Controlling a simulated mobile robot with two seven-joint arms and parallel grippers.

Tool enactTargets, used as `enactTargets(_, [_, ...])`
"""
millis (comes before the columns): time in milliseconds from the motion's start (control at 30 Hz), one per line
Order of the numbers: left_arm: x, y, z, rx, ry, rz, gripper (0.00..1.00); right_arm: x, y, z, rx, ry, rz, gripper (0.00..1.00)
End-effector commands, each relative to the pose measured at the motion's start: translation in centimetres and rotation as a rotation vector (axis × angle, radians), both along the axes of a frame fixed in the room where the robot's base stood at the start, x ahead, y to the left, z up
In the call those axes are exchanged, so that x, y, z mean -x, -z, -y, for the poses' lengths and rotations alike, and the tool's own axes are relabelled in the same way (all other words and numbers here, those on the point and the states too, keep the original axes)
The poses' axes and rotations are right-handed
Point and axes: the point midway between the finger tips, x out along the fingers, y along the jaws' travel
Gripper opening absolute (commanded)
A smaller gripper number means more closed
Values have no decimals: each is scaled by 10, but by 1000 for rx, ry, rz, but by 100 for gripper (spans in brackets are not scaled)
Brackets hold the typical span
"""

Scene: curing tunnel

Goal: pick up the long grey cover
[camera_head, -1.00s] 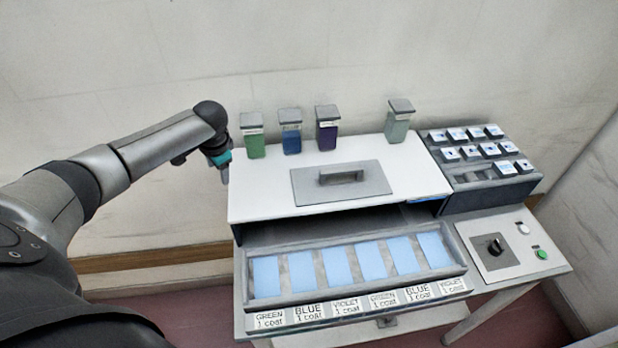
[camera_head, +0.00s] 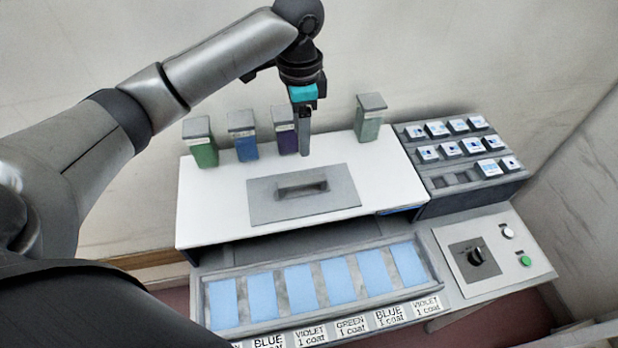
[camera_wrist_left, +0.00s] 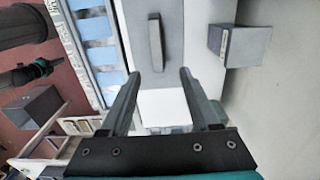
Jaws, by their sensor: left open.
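The long grey cover (camera_head: 335,198) is a flat grey plate with a raised bar handle (camera_head: 302,188). It lies on the white top of the machine. My left gripper (camera_head: 304,152) points down just behind the cover, beside the violet canister, with nothing between its fingers. In the left wrist view, the open fingers (camera_wrist_left: 160,74) are spread apart, with the cover (camera_wrist_left: 173,45) and its handle (camera_wrist_left: 156,42) beyond the tips. Part of my right arm, with a teal band, shows at the left of the wrist view; its gripper (camera_wrist_left: 52,66) is too small to read.
Green (camera_head: 203,150), blue (camera_head: 243,145), violet (camera_head: 283,140) and pale grey-green (camera_head: 368,125) canisters stand along the back edge. In front is a tray (camera_head: 432,262) of blue panels with labels. At right are a rack of blocks (camera_head: 425,190) and a knob panel (camera_head: 515,270).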

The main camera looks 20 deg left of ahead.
Motion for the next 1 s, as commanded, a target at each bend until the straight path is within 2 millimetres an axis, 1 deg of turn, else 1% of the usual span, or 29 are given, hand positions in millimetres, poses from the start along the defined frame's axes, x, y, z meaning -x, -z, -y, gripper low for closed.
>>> enactTargets(33, [1, 10, 0, -2, 0, -5, 62, 12, 1, 3, 4, 0, -21, 0])
enactTargets(100, [2, 24, 0, -2, -1, -8, 62, 23, 2, 5, 8, 1, -39, 0])
enactTargets(200, [2, 47, 0, -2, -1, -6, 62, 33, 2, 6, 10, 1, -54, 0])
enactTargets(267, [1, 59, 0, -1, -2, -6, 62, 35, 2, 6, 10, 1, -57, 0])
enactTargets(400, [1, 81, 0, 0, -2, -3, 62, 32, 3, 6, 11, 1, -53, 0])
enactTargets(633, [2, 97, 0, -2, -1, -3, 62, 17, 1, 5, 8, 2, -27, 0])
enactTargets(900, [4, 135, 2, -2, -3, -3, 62, 17, -1, 5, 8, 2, -27, 0])
enactTargets(1000, [4, 143, 2, -2, -1, 0, 62, 17, 0, 5, 8, 2, -27, 0])
